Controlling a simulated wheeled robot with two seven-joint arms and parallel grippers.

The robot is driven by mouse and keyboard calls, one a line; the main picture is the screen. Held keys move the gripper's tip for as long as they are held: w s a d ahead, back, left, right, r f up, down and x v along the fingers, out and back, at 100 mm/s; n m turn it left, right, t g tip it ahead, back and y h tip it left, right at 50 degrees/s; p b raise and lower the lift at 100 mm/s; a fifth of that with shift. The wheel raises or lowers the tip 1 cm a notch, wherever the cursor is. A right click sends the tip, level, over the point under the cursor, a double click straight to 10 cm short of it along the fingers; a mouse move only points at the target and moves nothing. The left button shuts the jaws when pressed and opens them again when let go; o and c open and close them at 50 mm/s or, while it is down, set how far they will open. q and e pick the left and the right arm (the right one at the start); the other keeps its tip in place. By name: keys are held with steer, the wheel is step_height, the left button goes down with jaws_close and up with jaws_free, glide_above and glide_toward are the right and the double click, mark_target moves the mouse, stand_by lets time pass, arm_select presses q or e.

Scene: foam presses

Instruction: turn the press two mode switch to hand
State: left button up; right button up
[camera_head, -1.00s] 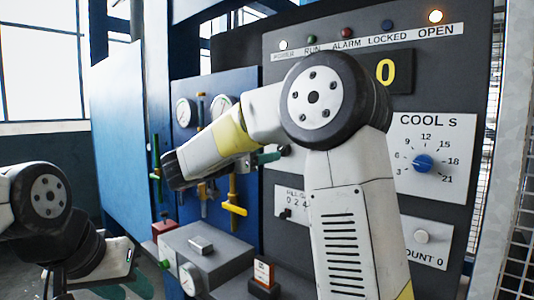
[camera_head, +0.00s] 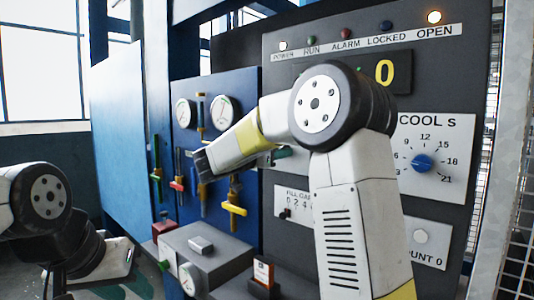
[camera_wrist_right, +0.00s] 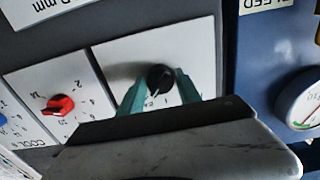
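A black knob (camera_wrist_right: 160,78) with a pointer sits on a white plate (camera_wrist_right: 205,62) in the right wrist view, where the picture is upside down. I take it for the mode switch; its lettering is mostly covered and unreadable. My right gripper (camera_wrist_right: 158,90) is open, with one green finger on each side of the knob; I cannot tell whether they touch it. In the head view, a green fingertip of my right gripper (camera_head: 283,153) shows behind my forearm, which hides the knob. My left arm is at the lower left, its fingers unclear.
A red knob (camera_wrist_right: 58,106) is on the neighbouring plate. The blue cooling knob (camera_head: 422,163) is further right on the dark panel. A blue panel with gauges (camera_head: 222,110) and a yellow-handled valve (camera_head: 234,208) stands left. A grey box (camera_head: 205,250) is below.

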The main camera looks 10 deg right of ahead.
jaws_close()
steer(key=shift+s+n, duration=0.1)
steer(key=shift+n, duration=8.8)
steer(key=o, duration=0.6)
jaws_free()
steer(key=shift+r, duration=0.1)
